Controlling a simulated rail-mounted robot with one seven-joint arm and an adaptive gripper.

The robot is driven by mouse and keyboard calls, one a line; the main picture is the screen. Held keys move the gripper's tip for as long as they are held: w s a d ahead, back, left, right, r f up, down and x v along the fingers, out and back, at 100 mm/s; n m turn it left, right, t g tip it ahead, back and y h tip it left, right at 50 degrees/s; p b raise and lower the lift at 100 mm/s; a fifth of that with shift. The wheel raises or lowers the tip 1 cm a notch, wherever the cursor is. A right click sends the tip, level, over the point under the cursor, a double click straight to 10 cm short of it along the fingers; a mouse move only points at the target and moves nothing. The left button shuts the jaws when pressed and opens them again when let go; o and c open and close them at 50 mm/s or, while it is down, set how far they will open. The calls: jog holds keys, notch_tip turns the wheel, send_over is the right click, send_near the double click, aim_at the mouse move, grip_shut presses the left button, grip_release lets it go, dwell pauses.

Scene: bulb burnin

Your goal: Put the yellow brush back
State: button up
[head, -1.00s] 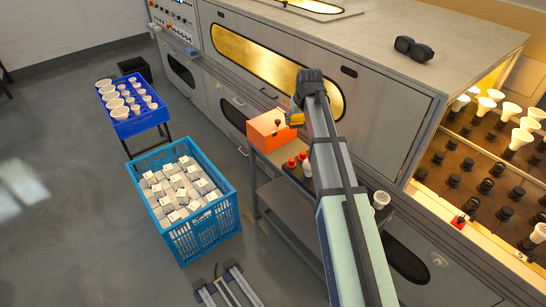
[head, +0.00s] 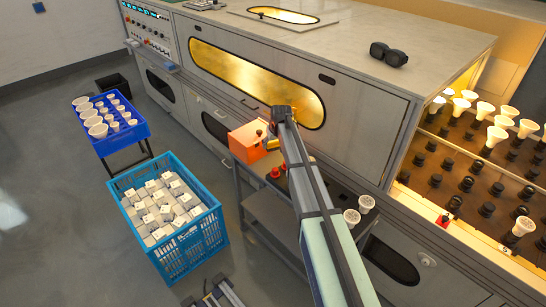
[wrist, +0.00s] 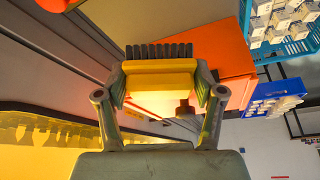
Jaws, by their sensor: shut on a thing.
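My gripper (wrist: 160,88) is shut on the yellow brush (wrist: 160,80), which sits crosswise between its two fingers in the wrist view. The brush's dark bristles (wrist: 160,51) point away from the palm. In the head view only a small yellow part of the brush (head: 269,143) shows, beside the orange box (head: 245,139), and my arm hides the rest. The orange box also shows behind the brush in the wrist view (wrist: 222,45). I cannot tell whether brush and box touch.
The orange box and red-topped items (head: 275,173) stand on a narrow grey cart (head: 270,212) along the oven front (head: 340,115). White bulbs (head: 366,203) stand right of my arm. A blue crate of boxes (head: 180,255) and blue tray of bulbs (head: 135,133) stand left.

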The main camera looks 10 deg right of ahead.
aim_at(277, 145)
jog(key=shift+f+p, duration=0.7)
jog(key=shift+f, duration=3.55)
jog(key=shift+f, duration=0.1)
jog(key=o, duration=1.1)
jog(key=shift+r, duration=0.2)
jog(key=b+v, duration=0.2)
jog(key=v, duration=1)
